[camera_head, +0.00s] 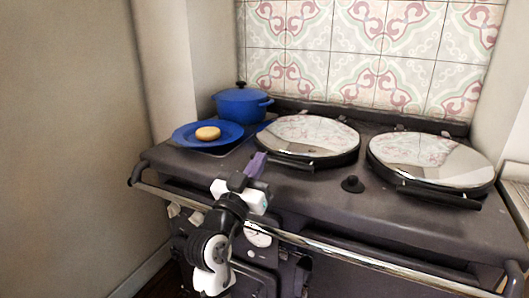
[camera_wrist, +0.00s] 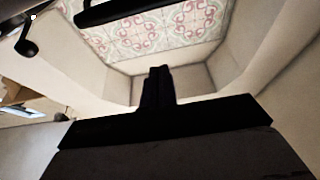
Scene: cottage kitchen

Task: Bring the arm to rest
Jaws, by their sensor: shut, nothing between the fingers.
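My gripper (camera_head: 256,163) is shut and empty in the head view. It is above the front left part of the dark range cooker (camera_head: 310,191), with my arm reaching up from below in front of the rail. In the wrist view my gripper (camera_wrist: 159,72) shows as dark fingers pressed together, pointing toward the tiled wall (camera_wrist: 150,35) and the pale recess. To the left behind it, a blue plate (camera_head: 183,135) with a round tan, bread-like item (camera_head: 207,133) on it sits on the cooker's left side.
A blue lidded pot (camera_head: 241,105) stands behind the plate. Two round shiny hotplate lids (camera_head: 307,137) (camera_head: 432,160) are down, with a small black knob (camera_head: 352,184) between them. A metal rail (camera_head: 330,250) runs along the cooker's front. A plain wall (camera_head: 70,140) rises at left.

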